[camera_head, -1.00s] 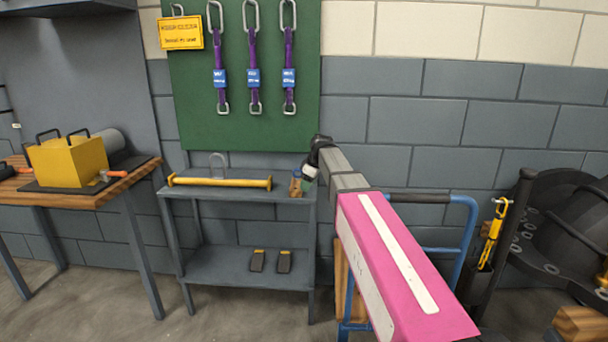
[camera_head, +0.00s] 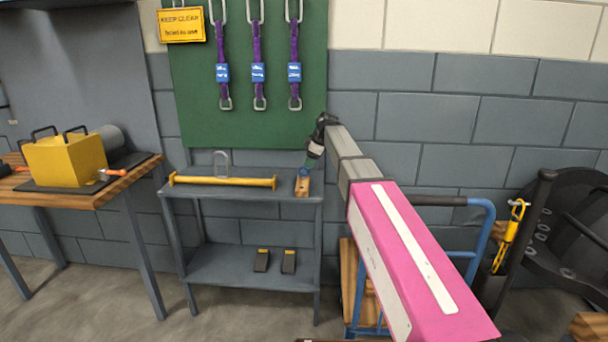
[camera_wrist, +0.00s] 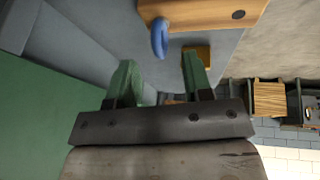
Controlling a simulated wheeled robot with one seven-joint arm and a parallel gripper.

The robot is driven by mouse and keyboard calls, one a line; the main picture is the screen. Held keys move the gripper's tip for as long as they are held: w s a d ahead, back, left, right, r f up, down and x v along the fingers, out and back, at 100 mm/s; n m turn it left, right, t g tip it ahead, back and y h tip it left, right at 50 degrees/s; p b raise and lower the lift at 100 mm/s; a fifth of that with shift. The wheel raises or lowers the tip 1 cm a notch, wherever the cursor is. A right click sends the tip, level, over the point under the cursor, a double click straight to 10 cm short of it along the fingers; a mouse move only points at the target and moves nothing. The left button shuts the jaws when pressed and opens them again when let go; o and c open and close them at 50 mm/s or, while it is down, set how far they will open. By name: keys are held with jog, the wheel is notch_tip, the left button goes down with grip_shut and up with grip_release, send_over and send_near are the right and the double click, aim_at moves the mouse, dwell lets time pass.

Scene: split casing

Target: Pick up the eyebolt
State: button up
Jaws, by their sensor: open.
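The eyebolt shows as a blue ring (camera_wrist: 159,38) at the edge of a wooden block (camera_wrist: 205,12) in the wrist view. In the head view the small blue eyebolt (camera_head: 303,172) is at the top of the wooden block (camera_head: 302,186), at the right end of the grey shelf unit's top. My gripper (camera_head: 314,154) is just above the eyebolt, seen small and partly dark. In the wrist view my gripper (camera_wrist: 160,78) has its two green fingers apart with nothing between them. The ring lies beyond the fingertips, apart from them. The eyebolt's shank is hidden.
Purple slings (camera_head: 257,60) hang on the green board (camera_head: 200,110) behind. A blue-framed cart (camera_head: 481,235) stands at the right.

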aim_at(305, 168)
jog(key=shift+x, duration=2.7)
jog(key=shift+a+r, duration=0.1)
grip_shut()
